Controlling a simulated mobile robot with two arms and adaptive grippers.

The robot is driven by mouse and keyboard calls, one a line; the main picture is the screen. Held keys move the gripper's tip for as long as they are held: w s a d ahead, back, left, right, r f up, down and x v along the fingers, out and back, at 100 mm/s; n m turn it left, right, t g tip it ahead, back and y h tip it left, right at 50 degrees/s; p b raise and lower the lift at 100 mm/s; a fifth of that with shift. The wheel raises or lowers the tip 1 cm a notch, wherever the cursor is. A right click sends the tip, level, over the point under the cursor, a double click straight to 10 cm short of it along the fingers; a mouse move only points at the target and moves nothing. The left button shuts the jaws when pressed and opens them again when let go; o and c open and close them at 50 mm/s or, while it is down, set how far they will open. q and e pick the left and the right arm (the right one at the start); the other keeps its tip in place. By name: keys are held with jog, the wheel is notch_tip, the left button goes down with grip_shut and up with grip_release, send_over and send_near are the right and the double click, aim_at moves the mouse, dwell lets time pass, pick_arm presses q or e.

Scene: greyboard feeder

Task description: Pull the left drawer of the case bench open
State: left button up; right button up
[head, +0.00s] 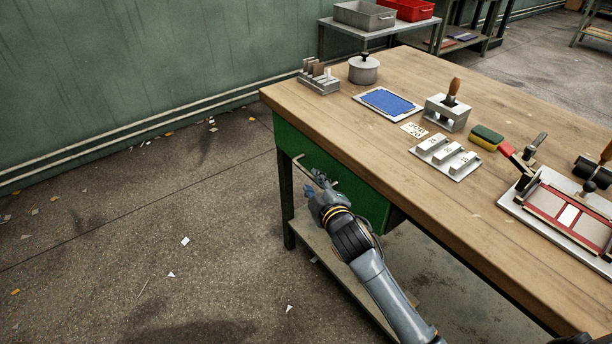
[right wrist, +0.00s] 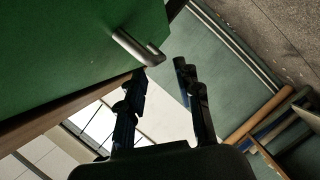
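The case bench (head: 400,150) has a wooden top and a green drawer (head: 365,203) under its near edge, on the left part of the bench. The drawer front looks flush under the top. Its metal bar handle (head: 300,162) is partly hidden by my right gripper (head: 318,178). In the right wrist view the handle (right wrist: 136,47) stands out from the green front, close to the tip of one finger. My right gripper (right wrist: 164,85) is open, with a clear gap between its fingers. The handle does not show between them. My left gripper is not in view.
On the bench top stand a lidded pot (head: 363,72), a blue pad (head: 387,102), a tray of white blocks (head: 462,172), a sponge (head: 486,138) and a red frame (head: 565,215). A lower shelf (head: 335,262) lies below the drawer. The floor left of the bench is clear except for scraps.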

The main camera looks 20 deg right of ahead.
aim_at(307, 172)
jog(key=x, duration=0.4)
jog(key=shift+w+f+b, duration=0.2)
jog(key=shift+w+b, duration=0.2)
jog(key=shift+w+f, duration=0.1)
jog(key=shift+w, duration=0.65)
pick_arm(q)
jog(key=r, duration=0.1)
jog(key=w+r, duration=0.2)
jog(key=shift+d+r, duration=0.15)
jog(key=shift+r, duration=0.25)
pick_arm(e)
grip_shut()
